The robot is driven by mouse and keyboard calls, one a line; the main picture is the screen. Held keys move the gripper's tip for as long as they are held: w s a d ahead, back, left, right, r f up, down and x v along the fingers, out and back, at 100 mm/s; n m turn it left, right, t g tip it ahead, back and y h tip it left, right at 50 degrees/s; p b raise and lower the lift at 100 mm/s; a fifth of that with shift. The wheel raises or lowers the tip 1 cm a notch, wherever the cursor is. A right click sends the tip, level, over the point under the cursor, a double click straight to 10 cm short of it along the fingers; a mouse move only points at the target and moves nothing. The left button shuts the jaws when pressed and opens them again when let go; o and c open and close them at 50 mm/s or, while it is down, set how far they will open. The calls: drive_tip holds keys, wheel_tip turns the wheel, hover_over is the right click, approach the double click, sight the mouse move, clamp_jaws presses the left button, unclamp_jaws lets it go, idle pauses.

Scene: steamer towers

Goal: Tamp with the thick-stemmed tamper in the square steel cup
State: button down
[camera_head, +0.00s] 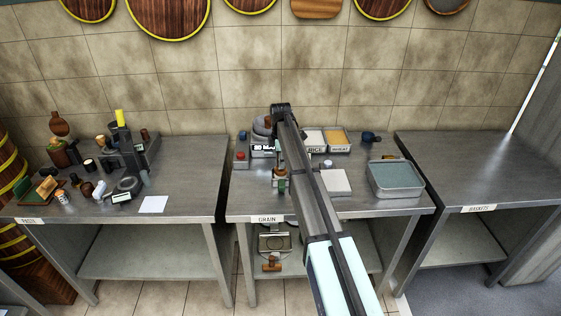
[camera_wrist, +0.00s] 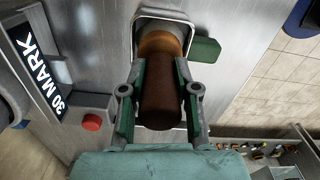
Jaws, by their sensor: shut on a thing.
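My gripper (camera_wrist: 160,95) is shut on a thick brown wooden tamper (camera_wrist: 161,98), its green-padded fingers on either side of the stem. A lighter, orange-brown part shows at the tamper's far end. The square steel cup (camera_wrist: 187,27) shows by its pale rim around that end in the wrist view, with a green piece (camera_wrist: 206,50) sticking out at its right. The tamper's far end overlaps the cup opening; its depth and any contact with the contents are hidden. In the head view my gripper (camera_head: 281,178) is over the grain bench, partly covered by my arm, and the cup is not clear.
The grain bench (camera_head: 245,200) bears a 30 MARK sign (camera_wrist: 40,65), a red button (camera_wrist: 92,122), rice (camera_head: 314,139) and wheat (camera_head: 339,139) bins, a white plate (camera_head: 335,182) and a grey basin (camera_head: 397,195). The left bench (camera_head: 185,205) holds several tools. The right bench (camera_head: 470,165) is clear.

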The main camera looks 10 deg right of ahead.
drive_tip(key=shift+f+b, duration=0.45)
drive_tip(key=shift+f, duration=0.7)
idle(1.4)
drive_tip(key=shift+r, duration=0.4)
drive_tip(key=shift+r+p, duration=0.3)
drive_tip(key=shift+p, duration=0.1)
drive_tip(key=shift+r, duration=0.1)
idle(0.4)
drive_tip(key=shift+r+p, duration=1.2)
drive_tip(key=shift+r, duration=1.6)
